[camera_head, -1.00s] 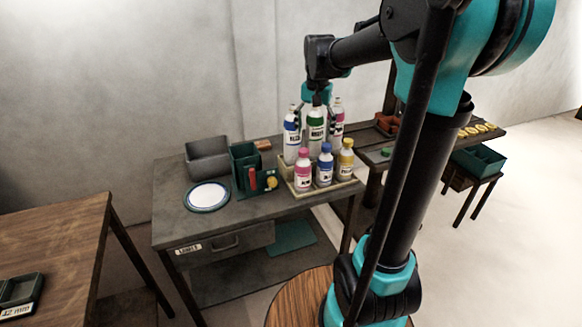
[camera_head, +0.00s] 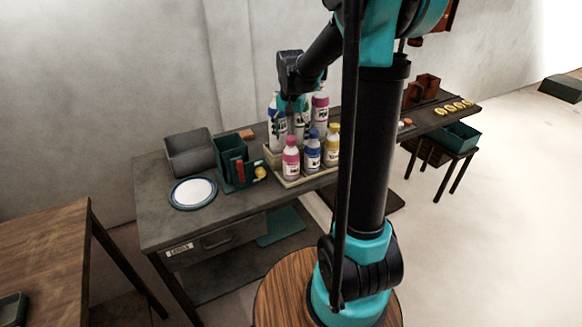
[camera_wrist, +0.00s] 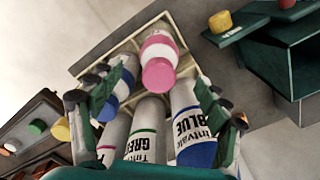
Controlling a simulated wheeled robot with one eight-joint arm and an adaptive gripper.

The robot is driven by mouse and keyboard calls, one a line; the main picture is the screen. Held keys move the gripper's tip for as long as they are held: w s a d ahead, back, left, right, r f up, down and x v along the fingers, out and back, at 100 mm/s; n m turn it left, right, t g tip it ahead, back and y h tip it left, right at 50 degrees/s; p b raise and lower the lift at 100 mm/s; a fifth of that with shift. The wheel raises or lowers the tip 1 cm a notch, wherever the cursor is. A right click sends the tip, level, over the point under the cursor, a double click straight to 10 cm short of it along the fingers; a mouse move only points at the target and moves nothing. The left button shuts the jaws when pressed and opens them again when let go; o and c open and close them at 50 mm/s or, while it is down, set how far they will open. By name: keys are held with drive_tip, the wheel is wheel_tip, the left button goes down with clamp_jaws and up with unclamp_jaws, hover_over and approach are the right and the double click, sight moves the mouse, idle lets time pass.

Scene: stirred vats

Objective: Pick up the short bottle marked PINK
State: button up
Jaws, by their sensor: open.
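The short bottle with a pink cap (camera_head: 291,160) stands at the left of the front row in a shallow crate (camera_head: 290,184). In the wrist view its pink cap (camera_wrist: 158,75) points towards the camera, and I cannot read its label. My gripper (camera_head: 288,112) is above the tall back-row bottles, fingers spread. In the wrist view the open gripper (camera_wrist: 157,98) has the short pink bottle between and beyond its fingers, not touching as far as I can tell. Short blue-capped (camera_head: 313,152) and yellow-capped (camera_head: 332,145) bottles stand to its right.
Tall bottles stand close behind: BLUE (camera_wrist: 190,125), GREEN (camera_wrist: 147,130) and a pink-marked one (camera_head: 320,107). A green holder (camera_head: 229,160) with red and yellow items, a grey bin (camera_head: 190,153) and a white plate (camera_head: 193,192) are to the left.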

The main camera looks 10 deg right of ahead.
sight(291, 150)
drive_tip(key=shift+s+f, duration=0.1)
drive_tip(key=shift+f, duration=2.8)
clamp_jaws()
